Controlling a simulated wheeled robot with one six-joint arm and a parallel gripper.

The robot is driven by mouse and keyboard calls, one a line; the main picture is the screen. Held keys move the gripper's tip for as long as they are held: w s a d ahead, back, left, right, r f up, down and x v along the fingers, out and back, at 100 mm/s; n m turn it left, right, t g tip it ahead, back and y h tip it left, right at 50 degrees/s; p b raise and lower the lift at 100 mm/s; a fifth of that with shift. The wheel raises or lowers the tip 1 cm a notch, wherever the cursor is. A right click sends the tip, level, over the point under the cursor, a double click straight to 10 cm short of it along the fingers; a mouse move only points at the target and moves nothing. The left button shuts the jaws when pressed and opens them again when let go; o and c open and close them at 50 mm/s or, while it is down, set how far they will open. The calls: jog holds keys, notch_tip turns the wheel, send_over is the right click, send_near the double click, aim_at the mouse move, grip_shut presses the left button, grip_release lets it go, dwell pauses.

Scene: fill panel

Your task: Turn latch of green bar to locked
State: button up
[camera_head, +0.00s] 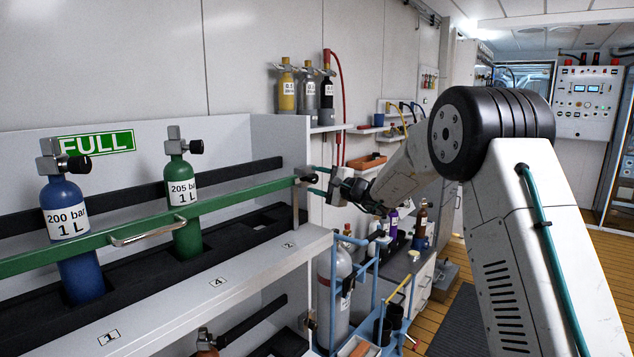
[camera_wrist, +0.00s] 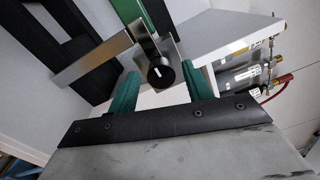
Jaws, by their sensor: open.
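The green bar (camera_head: 140,227) runs across the front of the rack, with a metal handle on it. Its latch, a black knob (camera_wrist: 161,74) with a white mark, is at the bar's right end; in the head view the latch (camera_head: 301,181) is small and partly hidden by my gripper. My gripper (camera_head: 315,181) is open at that end. In the wrist view its two teal fingers (camera_wrist: 160,83) stand on either side of the knob, with gaps visible on both sides. I cannot tell from the mark whether the latch is locked.
Behind the bar stand a blue bottle (camera_head: 70,215) and a green bottle (camera_head: 181,195) in a black-lined rack. A white shelf (camera_head: 215,285) with number labels lies in front. A blue-framed cart (camera_head: 368,290) with a cylinder stands below my arm.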

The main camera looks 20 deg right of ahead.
jog(key=v, duration=0.7)
jog(key=shift+s, duration=0.15)
jog(key=shift+d+f, duration=0.1)
jog(key=s+a+f+n+g, duration=0.2)
jog(key=s+a+g, duration=0.15)
jog(key=s, duration=0.35)
jog(key=s+a+f+n+g, duration=0.2)
jog(key=s+a+g, duration=0.15)
jog(key=s, duration=0.45)
jog(key=s+a+f+n+g, duration=0.2)
jog(key=s+f+g, duration=0.15)
jog(key=s, duration=0.35)
jog(key=s+d+n+g+h, duration=0.1)
jog(key=s+d+n+h, duration=0.1)
jog(key=s, duration=0.9)
jog(key=s+d+r+n+g+h, duration=0.1)
jog(key=s+h, duration=0.4)
jog(key=s, duration=0.6)
jog(key=s+d+n+g+h, duration=0.1)
jog(key=s+d+n+h, duration=0.2)
jog(key=s, duration=0.8)
jog(key=shift+s+d+r+n+h, duration=0.25)
jog(key=shift+d+n+h, duration=0.2)
jog(key=shift+n, duration=0.35)
